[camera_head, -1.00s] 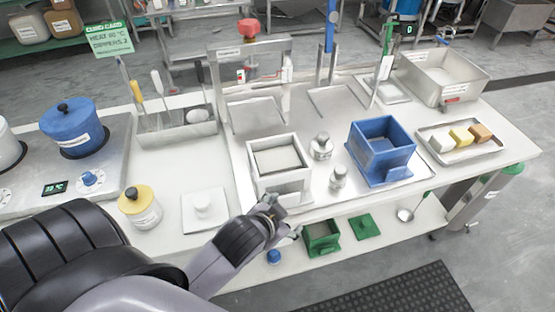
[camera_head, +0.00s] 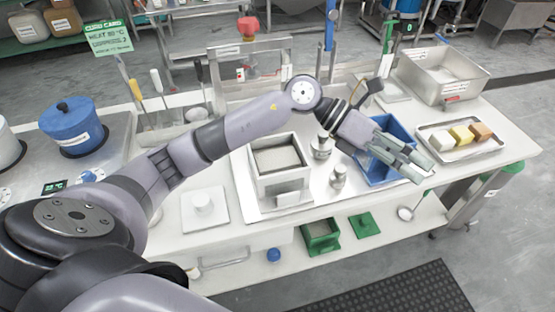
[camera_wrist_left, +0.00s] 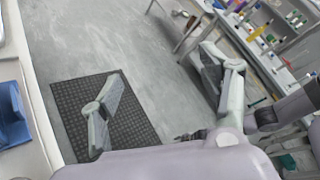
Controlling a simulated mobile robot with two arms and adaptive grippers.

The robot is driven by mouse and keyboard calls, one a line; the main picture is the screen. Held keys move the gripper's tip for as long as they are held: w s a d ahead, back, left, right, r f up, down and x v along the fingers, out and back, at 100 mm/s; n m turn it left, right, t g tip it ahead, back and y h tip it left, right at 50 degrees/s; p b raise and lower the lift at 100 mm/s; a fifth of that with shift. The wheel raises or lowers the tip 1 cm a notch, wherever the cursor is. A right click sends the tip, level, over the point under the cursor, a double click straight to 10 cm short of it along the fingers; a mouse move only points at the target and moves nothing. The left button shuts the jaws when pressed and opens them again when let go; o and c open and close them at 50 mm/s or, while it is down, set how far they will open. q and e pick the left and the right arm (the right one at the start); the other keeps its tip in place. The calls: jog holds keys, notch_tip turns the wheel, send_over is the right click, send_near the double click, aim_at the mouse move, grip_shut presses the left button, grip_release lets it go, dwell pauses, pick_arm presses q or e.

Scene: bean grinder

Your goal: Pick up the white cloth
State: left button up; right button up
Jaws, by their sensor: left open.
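My left gripper (camera_head: 421,168) is open and empty in the head view, over the right side of the blue box (camera_head: 366,170). Its two spread fingers also show in the left wrist view (camera_wrist_left: 160,68), with only floor and a dark mat between them. I cannot clearly pick out a white cloth. My left arm hides part of the blue box and the left of the counter.
A tray (camera_head: 436,131) with white, yellow and orange blocks stands right of the blue box. A steel basin (camera_head: 447,78) is behind it. Small metal weights (camera_head: 321,146) stand between the boxes. A green box (camera_head: 320,237) is on the lower shelf.

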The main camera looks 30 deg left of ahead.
pick_arm(q)
jog(key=w+a+f+m+y, duration=0.1)
jog(key=w+a+f+y, duration=0.15)
jog(key=a, duration=0.35)
jog(key=w+a+f+y, duration=0.1)
jog(key=a+f+y, duration=0.1)
jog(key=a+y, duration=0.25)
jog(key=n+g+y, duration=0.1)
jog(key=g+y, duration=0.1)
jog(key=y, duration=0.5)
send_near(279, 158)
jog(key=f+p, duration=0.2)
jog(key=p, duration=0.1)
jog(key=shift+s+d+f+n, duration=0.1)
jog(key=shift+s+f+n, duration=0.05)
jog(key=shift+s+n, duration=0.15)
jog(key=shift+f, duration=0.55)
jog(key=shift+f+p, duration=0.3)
jog(key=shift+p, duration=0.15)
notch_tip(279, 158, down, 4)
jog(key=shift+w+d+r+p, duration=0.1)
jog(key=shift+w+r+p, duration=0.1)
jog(key=shift+p, duration=0.6)
jog(key=shift+f, duration=0.5)
